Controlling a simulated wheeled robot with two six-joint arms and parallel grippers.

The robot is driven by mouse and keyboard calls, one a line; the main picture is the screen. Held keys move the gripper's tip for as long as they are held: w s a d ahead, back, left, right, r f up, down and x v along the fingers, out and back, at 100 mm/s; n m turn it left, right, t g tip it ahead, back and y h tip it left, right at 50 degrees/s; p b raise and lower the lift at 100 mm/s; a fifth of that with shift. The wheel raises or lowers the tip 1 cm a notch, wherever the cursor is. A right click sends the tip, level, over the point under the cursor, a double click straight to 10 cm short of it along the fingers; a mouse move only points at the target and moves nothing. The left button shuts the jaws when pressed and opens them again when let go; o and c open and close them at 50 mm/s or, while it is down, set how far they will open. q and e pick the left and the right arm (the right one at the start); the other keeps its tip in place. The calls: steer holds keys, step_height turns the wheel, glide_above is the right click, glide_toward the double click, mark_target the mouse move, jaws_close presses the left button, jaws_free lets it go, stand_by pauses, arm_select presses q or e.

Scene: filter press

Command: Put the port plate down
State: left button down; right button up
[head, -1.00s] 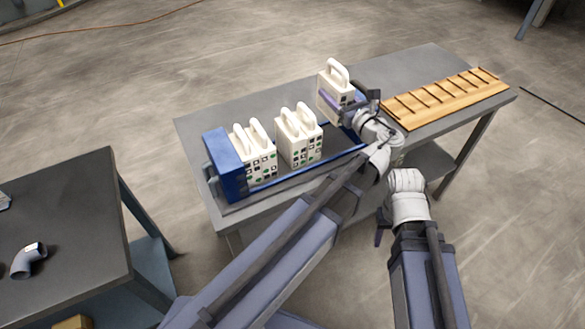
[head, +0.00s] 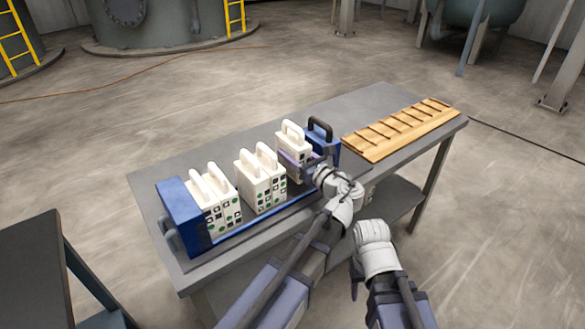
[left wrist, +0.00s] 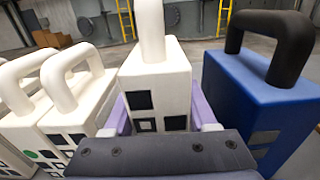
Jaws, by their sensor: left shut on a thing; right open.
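The white port plate (head: 291,139), with a loop handle on top and dark square marks on its face, stands upright in my left gripper (head: 300,162). In the left wrist view the plate (left wrist: 157,85) sits between the two purple fingers, which are shut on it. It is between the white plates and the blue block with a black handle (head: 326,146), near that block. Its lower edge is hidden, so I cannot tell whether it rests on the press. My right gripper (head: 355,278) is open and low, in front of the bench, mostly hidden by its wrist.
Several white plates (head: 262,183) stand toward the blue end block (head: 180,215) at the left. A slatted wooden rack (head: 405,128) lies on the grey bench (head: 345,104) at the right. Another dark table (head: 30,275) stands at lower left.

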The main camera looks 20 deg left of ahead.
arm_select(q)
steer(key=shift+f+b, duration=1.9)
steer(key=shift+b, duration=0.05)
steer(key=shift+r, duration=0.1)
steer(key=c, duration=0.7)
jaws_free()
steer(key=shift+f, duration=0.2)
steer(key=o, duration=0.5)
steer(key=shift+r, duration=0.15)
